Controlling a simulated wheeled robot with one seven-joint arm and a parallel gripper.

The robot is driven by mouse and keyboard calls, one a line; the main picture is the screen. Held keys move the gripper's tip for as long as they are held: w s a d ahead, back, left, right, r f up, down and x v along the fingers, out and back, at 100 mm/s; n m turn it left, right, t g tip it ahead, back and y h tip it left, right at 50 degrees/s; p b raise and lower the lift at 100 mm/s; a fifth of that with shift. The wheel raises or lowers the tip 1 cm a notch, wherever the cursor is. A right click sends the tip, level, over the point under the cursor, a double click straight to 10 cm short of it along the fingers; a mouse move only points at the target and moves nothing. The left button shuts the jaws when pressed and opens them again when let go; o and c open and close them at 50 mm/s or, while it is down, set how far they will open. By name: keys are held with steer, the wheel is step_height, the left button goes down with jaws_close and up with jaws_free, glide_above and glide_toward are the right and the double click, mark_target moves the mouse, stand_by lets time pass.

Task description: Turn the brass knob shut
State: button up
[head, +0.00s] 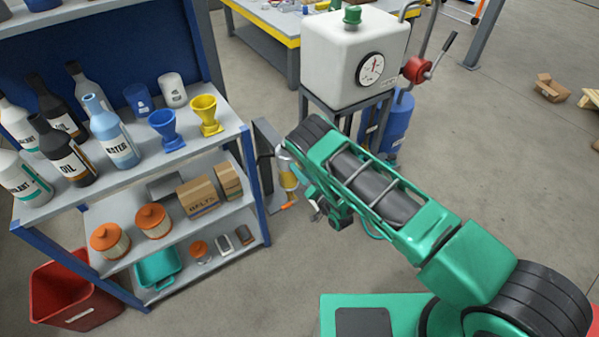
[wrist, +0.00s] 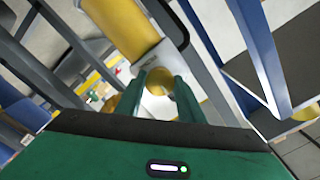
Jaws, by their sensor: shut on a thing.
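The brass knob (wrist: 158,84) shows as a round yellow disc in the middle of the wrist view. My gripper (wrist: 161,79) is shut on it, with one green finger on each side of the knob. The knob's turn angle cannot be read. In the head view my arm reaches left over the floor, and its wrist hides the knob and most of the gripper. A yellow cylinder (wrist: 120,27) is just beyond the knob in the wrist view; a yellow cylinder (head: 288,180) also shows left of my wrist in the head view.
A shelf rack (head: 160,175) with bottles, funnels and boxes stands close left of my wrist. A grey metal post (head: 268,140) is near the wrist. Floor to the right is mostly open.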

steer(key=shift+s+d+f, duration=0.1)
steer(key=shift+f, duration=0.05)
steer(key=o, duration=1.1)
steer(key=shift+c, duration=0.2)
steer(key=v, duration=1)
steer(key=shift+s+d, duration=0.25)
steer(key=shift+s, duration=0.05)
